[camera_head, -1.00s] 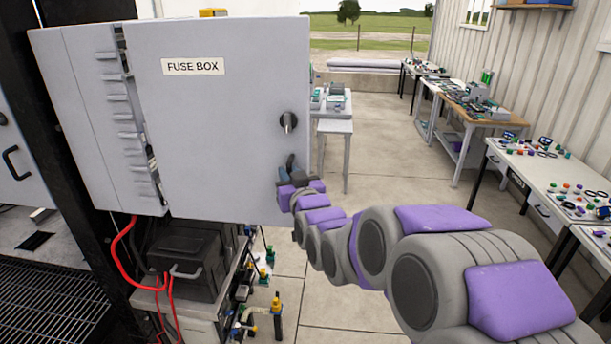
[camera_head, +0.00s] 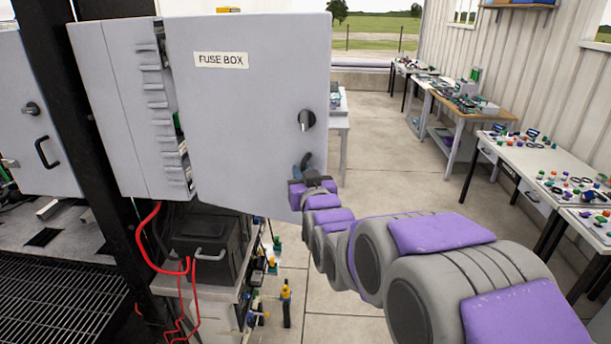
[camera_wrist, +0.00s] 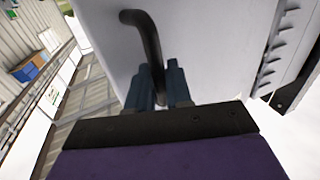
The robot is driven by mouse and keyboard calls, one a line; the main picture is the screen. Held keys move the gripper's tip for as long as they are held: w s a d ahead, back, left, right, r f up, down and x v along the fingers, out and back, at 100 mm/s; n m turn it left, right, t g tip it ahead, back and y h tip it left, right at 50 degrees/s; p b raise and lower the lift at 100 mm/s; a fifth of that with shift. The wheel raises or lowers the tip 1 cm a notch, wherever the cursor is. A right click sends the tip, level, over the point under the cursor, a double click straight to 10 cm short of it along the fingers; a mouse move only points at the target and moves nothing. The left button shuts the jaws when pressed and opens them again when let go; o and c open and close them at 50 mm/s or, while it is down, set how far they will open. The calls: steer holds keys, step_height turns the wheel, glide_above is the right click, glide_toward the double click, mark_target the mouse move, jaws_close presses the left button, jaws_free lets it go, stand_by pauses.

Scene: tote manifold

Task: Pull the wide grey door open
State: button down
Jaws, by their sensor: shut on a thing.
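The wide grey door (camera_head: 250,120) carries a "FUSE BOX" label and a dark round knob. It stands ajar from the grey box (camera_head: 115,110), with a slot along its left side showing parts inside. Its dark curved handle (camera_head: 306,160) is low near the right edge. My gripper (camera_head: 302,174) is at this handle, partly hidden behind its own wrist. In the wrist view the two blue-grey fingers of my gripper (camera_wrist: 162,88) are closed around the lower end of the handle (camera_wrist: 149,35), close to the door face (camera_wrist: 215,45).
A black post (camera_head: 85,150) stands left of the box. A black case (camera_head: 205,250) and red cables (camera_head: 150,250) lie below it. White worktables (camera_head: 540,165) line the right wall. The concrete floor (camera_head: 400,170) between is clear.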

steer(key=shift+r, duration=0.1)
steer(key=c, duration=1.4)
jaws_free()
steer(key=shift+a, duration=0.1)
steer(key=shift+o, duration=0.9)
steer(key=shift+a, duration=0.2)
steer(key=b+v, duration=0.8)
steer(key=v, duration=0.9)
steer(key=shift+s, duration=0.2)
steer(key=shift+a, duration=0.1)
